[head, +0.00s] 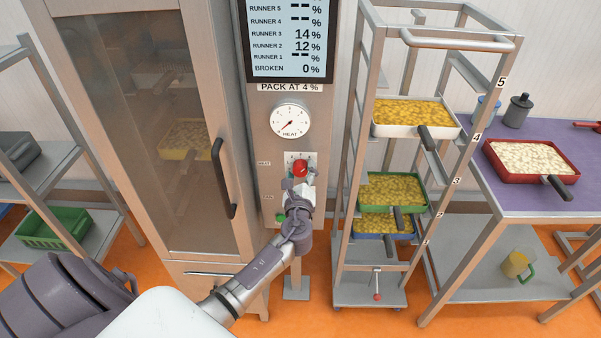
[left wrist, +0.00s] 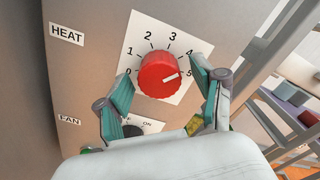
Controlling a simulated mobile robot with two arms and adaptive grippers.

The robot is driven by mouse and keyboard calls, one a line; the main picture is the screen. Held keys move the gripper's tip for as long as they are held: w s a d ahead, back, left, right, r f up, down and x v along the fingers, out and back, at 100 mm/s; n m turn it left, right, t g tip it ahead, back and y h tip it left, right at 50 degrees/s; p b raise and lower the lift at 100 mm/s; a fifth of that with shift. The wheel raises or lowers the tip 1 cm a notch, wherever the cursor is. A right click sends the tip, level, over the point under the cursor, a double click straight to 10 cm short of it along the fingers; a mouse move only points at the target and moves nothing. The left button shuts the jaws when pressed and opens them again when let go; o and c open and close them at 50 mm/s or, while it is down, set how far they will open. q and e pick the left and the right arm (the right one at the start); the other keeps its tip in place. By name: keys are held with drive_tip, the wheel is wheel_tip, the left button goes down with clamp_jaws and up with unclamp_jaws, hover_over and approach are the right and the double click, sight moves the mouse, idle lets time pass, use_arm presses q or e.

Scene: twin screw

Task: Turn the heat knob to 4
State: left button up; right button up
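The red heat knob (left wrist: 158,73) sits on a white plate with a scale from 0 to 5, next to a HEAT label. Its white mark points right, close to the 5. In the head view the red knob (head: 299,168) shows just above my left gripper (head: 300,182). In the left wrist view my left gripper (left wrist: 163,80) has one finger on each side of the knob. The fingers are spread, with gaps between them and the knob's sides. My right gripper is in neither view.
A fan switch (left wrist: 133,130) is below the knob, partly hidden by my gripper. The round heat gauge (head: 290,121) and a display (head: 290,40) are above. The oven door handle (head: 223,178) is to the left. A rack (head: 357,150) with filled pans stands close on the right.

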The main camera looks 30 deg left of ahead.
use_arm(q)
drive_tip(key=shift+s+d, duration=0.1)
drive_tip(key=shift+s, duration=0.1)
drive_tip(key=v, duration=1.1)
drive_tip(key=shift+s+d, duration=0.25)
drive_tip(key=s+d+f+n+g+h, duration=0.1)
drive_tip(key=s+f+n+g+h, duration=0.2)
drive_tip(key=f, duration=0.8)
drive_tip(key=s+d+f+n+g+h, duration=0.15)
drive_tip(key=s+f, duration=0.45)
drive_tip(key=f, duration=0.6)
drive_tip(key=s+d+f+n+g+h, duration=0.2)
drive_tip(key=s+f+n+g, duration=0.15)
drive_tip(key=f, duration=0.75)
drive_tip(key=s+d+f+n+g+h, duration=0.1)
drive_tip(key=s+f+n, duration=0.3)
drive_tip(key=s, duration=0.6)
drive_tip(key=s+d+f+n+g, duration=0.1)
drive_tip(key=s+f+n+g, duration=0.2)
drive_tip(key=s+f, duration=0.3)
drive_tip(key=s+d+f+n+g+h, duration=0.1)
drive_tip(key=s+f+n, duration=0.3)
drive_tip(key=s, duration=1)
drive_tip(key=shift+f+n+g+h, duration=0.3)
drive_tip(key=shift+f+g+h, duration=0.05)
drive_tip(key=shift+f+g, duration=0.4)
